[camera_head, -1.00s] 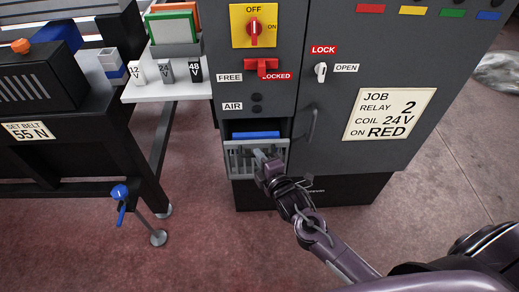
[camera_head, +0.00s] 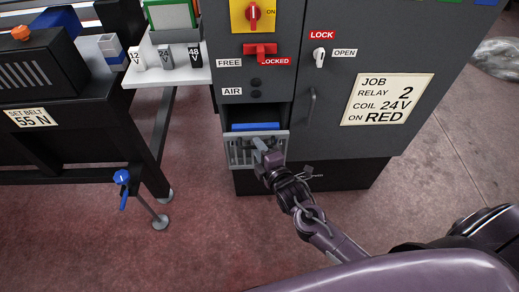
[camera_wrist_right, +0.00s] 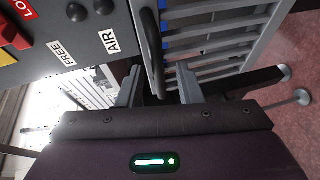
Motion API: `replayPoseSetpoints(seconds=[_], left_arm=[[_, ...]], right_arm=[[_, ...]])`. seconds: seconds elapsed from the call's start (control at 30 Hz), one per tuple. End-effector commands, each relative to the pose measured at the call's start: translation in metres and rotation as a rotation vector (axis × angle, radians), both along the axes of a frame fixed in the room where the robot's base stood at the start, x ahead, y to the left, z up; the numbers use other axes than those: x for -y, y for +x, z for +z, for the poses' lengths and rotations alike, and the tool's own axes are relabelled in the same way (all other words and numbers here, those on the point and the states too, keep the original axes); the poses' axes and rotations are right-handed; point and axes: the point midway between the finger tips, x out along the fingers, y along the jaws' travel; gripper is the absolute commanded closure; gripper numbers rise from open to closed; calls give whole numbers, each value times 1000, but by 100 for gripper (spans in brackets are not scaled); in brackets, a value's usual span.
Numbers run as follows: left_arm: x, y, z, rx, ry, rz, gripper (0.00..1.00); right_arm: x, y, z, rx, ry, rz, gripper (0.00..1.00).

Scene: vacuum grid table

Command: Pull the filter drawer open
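The filter drawer (camera_head: 235,153) has a pale grey slatted front low in the dark cabinet. A blue filter (camera_head: 255,127) shows above and behind that front, within the dark opening. The drawer looks partly out; how far is hard to tell. My right gripper (camera_head: 261,148) is at the middle of the drawer front. In the right wrist view, the right gripper (camera_wrist_right: 159,84) has its two fingers apart, with a dark handle bar (camera_wrist_right: 151,45) between them and visible gaps beside it. The slats (camera_wrist_right: 225,40) lie to the right of the bar. My left gripper is not in view.
The cabinet carries a red FREE/LOCKED lever (camera_head: 260,50) at LOCKED, a white LOCK/OPEN knob (camera_head: 319,57) and a door handle (camera_head: 312,107) right of the drawer. A white shelf (camera_head: 180,76) and black bench (camera_head: 75,140) stand left. Floor before the drawer is clear.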

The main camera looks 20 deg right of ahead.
Motion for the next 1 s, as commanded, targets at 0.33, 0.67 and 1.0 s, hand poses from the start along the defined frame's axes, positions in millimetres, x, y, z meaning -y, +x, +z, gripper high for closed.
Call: replayPoseSetpoints(seconds=[0.33,0.67,1.0], left_arm=[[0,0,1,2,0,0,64],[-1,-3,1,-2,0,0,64],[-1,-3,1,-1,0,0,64]], right_arm=[[3,-27,4,-3,-1,1,68],[9,-72,13,-1,-1,1,68],[9,-76,14,0,0,0,68]])
